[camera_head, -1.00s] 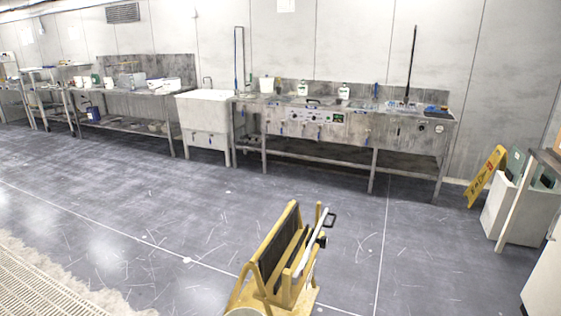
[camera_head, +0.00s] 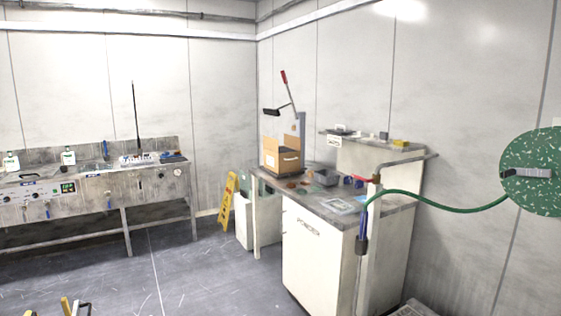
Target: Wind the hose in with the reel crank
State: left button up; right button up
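The hose reel (camera_head: 535,185) is a green speckled disc at the right edge, on or close to the right wall and partly cut off by the frame. A grey bar that looks like its crank (camera_head: 527,174) lies across its face. The green hose (camera_head: 440,204) runs left from the reel in a sagging curve to the corner of a bench. There it bends down towards a dark end piece (camera_head: 361,246) by the bench leg.
The white bench marked POWDER (camera_head: 312,258) stands between me and the right wall, with a cardboard box (camera_head: 282,157) on top. A yellow floor sign (camera_head: 228,203) leans beside it. A steel sink bench (camera_head: 95,190) lines the back wall. The floor at left centre is clear.

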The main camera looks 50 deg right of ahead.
aim_at(536, 173)
jog(key=z, duration=3.05)
